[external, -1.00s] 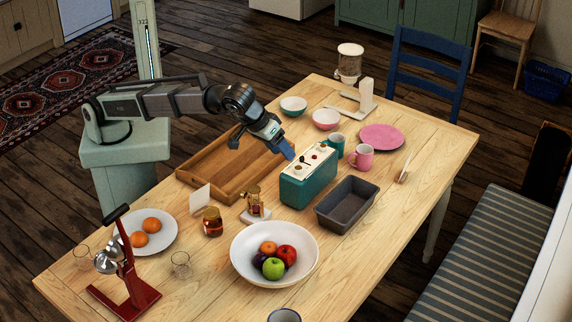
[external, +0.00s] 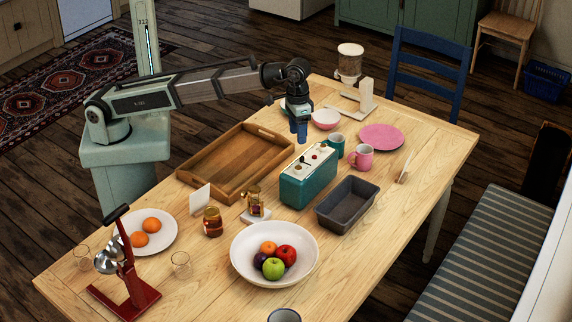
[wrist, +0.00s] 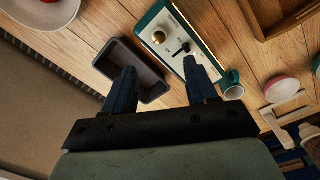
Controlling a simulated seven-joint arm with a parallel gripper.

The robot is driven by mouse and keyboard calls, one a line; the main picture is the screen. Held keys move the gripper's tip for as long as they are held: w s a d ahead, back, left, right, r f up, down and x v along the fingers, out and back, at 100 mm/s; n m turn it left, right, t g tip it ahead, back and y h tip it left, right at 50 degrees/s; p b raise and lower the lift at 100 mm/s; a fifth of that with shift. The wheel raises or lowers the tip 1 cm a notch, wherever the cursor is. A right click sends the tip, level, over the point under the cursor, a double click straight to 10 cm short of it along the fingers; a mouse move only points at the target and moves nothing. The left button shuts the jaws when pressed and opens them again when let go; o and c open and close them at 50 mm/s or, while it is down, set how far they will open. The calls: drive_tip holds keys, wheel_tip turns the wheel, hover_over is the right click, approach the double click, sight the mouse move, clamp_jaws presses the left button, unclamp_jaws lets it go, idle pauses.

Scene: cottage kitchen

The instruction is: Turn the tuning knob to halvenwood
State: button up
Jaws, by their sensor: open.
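A teal radio (external: 308,182) with a cream top panel stands on the table, and it also shows in the wrist view (wrist: 176,32). Its top carries a brass knob (wrist: 159,37) and a dark knob with a light pointer (wrist: 181,49); any lettering is too small to read. My gripper (external: 300,132) is above and behind the radio, pointing down. Its blue fingers also show in the wrist view (wrist: 163,80), spread apart with nothing between them. It touches no knob. Which knob does the tuning I cannot tell.
A grey loaf tin (external: 347,204) stands right of the radio, and teal and pink mugs (external: 362,156) behind it. A wooden tray (external: 238,165) lies to the left. A brass-coloured grinder-like item (external: 254,203) and a fruit bowl (external: 274,254) stand in front.

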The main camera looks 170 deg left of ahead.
sight(298, 167)
drive_tip(key=f, duration=1.2)
drive_tip(key=shift+w+f, duration=0.2)
drive_tip(key=shift+w, duration=0.2)
drive_tip(key=c, duration=1.1)
